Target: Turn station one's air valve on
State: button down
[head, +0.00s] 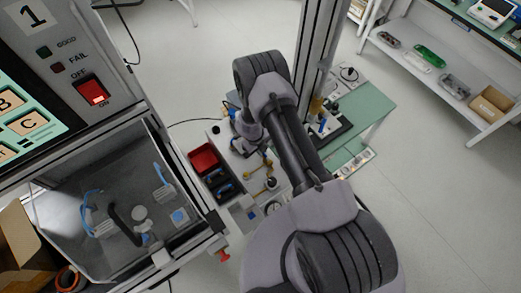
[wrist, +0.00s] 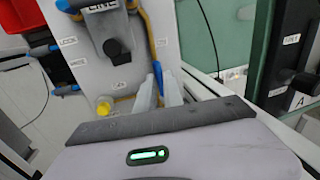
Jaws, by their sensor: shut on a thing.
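In the wrist view, my gripper (wrist: 159,92) has its two pale fingers close together on a narrow blue lever (wrist: 157,72). The lever stands beside a brass-coloured pipe (wrist: 147,35) on a pale panel (wrist: 185,55). I take the lever to be the air valve's handle, but its label is not readable. The lever's lower end is hidden between the fingers. In the head view, my arm covers much of this area, and I cannot make out the fingertips or the lever.
In the wrist view, a black knob (wrist: 116,48) on a dark block and a yellow knob (wrist: 103,108) stand left of the fingers. A green panel (wrist: 258,50) is on the right. In the head view, a red bin (head: 204,158) sits left of my arm; open floor lies right.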

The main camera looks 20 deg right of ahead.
jog(key=shift+d+m, duration=0.1)
jog(key=shift+m, duration=0.2)
dwell(0.4)
jog(key=c, duration=1.5)
grip_release()
jog(key=a+r+p, duration=0.1)
jog(key=r, duration=0.4)
jog(key=a+r+p, duration=0.1)
jog(key=r, duration=0.5)
jog(key=s+a+r+p, duration=0.1)
jog(key=r, duration=0.5)
jog(key=shift+a+p, duration=0.1)
jog(key=shift+p, duration=0.25)
jog(key=shift+w, duration=0.1)
